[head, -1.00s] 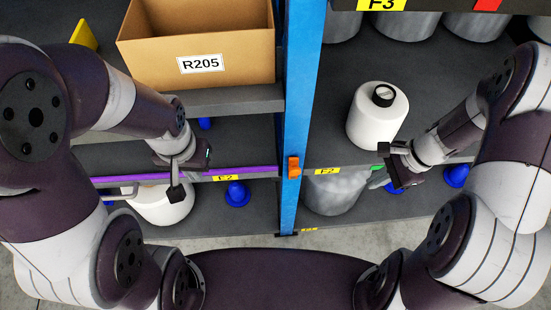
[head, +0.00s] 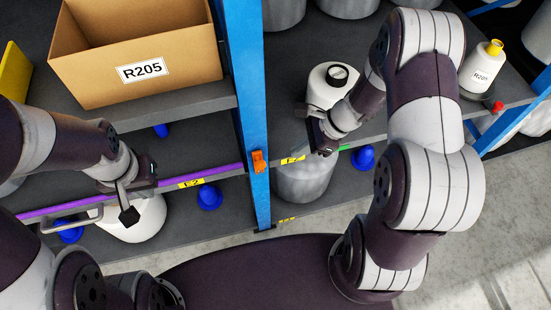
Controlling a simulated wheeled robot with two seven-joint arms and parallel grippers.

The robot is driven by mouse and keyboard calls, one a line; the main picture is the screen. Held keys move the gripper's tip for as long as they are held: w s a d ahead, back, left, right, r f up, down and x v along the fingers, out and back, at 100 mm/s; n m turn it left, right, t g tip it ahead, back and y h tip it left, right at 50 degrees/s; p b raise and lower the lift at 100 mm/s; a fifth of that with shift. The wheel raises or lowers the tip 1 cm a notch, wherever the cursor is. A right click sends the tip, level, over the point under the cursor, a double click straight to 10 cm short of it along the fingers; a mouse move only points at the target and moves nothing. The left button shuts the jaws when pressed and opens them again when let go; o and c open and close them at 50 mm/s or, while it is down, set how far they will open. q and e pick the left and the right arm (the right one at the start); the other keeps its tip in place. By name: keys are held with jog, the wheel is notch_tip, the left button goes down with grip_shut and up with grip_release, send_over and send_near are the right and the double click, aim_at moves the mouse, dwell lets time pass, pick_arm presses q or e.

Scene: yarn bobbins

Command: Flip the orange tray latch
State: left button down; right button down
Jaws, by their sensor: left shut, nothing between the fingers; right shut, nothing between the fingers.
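The small orange latch (head: 259,161) is on the blue upright post, at about the height of the shelf edge with the yellow labels. My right gripper (head: 324,147) is shut and empty, to the right of the latch and apart from it. It is in front of the shelf, just below a white bobbin (head: 331,78). My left gripper (head: 127,211) is shut and empty, well to the left of the latch. It is in front of a white bobbin (head: 140,222) on the lower shelf and partly covers it. No tray can be made out at the latch.
The blue post (head: 250,95) divides the shelving. A cardboard box (head: 190,75) labelled R205 stands upper left. A purple strip (head: 215,171) runs along the left shelf edge. Blue cones (head: 209,197) sit on lower shelves. A yellow-capped bottle (head: 481,72) stands at right. Floor at lower right is clear.

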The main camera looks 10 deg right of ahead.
aim_at(265, 166)
jog(key=a+f, duration=0.4)
jog(key=a, duration=0.2)
jog(key=shift+w+b, duration=0.3)
jog(key=shift+w, duration=0.15)
jog(key=shift+a, duration=0.2)
